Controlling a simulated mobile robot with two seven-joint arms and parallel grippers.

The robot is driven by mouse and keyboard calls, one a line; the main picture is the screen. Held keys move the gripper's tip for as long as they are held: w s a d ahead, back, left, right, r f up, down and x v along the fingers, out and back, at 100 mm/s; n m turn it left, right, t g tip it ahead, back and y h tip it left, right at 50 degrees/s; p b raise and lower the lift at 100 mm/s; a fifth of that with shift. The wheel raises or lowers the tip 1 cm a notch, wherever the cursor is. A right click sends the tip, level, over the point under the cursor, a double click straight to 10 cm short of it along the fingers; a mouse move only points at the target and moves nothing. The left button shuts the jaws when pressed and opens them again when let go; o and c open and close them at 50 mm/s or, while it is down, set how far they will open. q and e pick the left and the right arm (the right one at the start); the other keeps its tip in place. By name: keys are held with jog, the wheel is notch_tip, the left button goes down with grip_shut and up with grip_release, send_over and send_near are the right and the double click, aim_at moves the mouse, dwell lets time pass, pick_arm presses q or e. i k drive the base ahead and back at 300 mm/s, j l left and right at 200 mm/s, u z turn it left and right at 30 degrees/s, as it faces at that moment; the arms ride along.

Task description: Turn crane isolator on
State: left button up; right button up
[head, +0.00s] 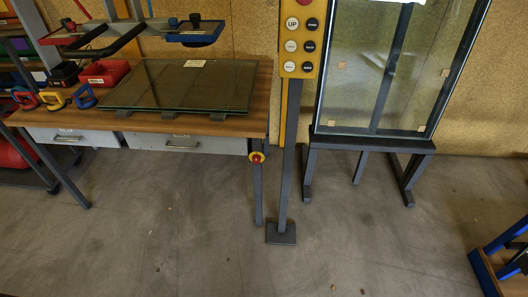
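A round red knob on a yellow plate (257,157) sits at the right front corner of the workbench, above its leg. It looks like a rotary isolator switch, but its label and setting are too small to read. A yellow control pendant (301,42) with a red button at its top edge and several black and white buttons, one marked UP, is on a grey post (287,180) just right of the bench. Neither of my grippers shows in the head view.
The wooden workbench (190,124) bears a glass pane (180,85), suction cups (84,97) and a red bin (104,73). A dark lifting frame (118,40) hangs over it. A framed glass panel (385,75) stands right. The floor (180,240) in front is clear.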

aim_at(256, 158)
jog(key=i+l, duration=0.55)
jog(key=i, duration=0.25)
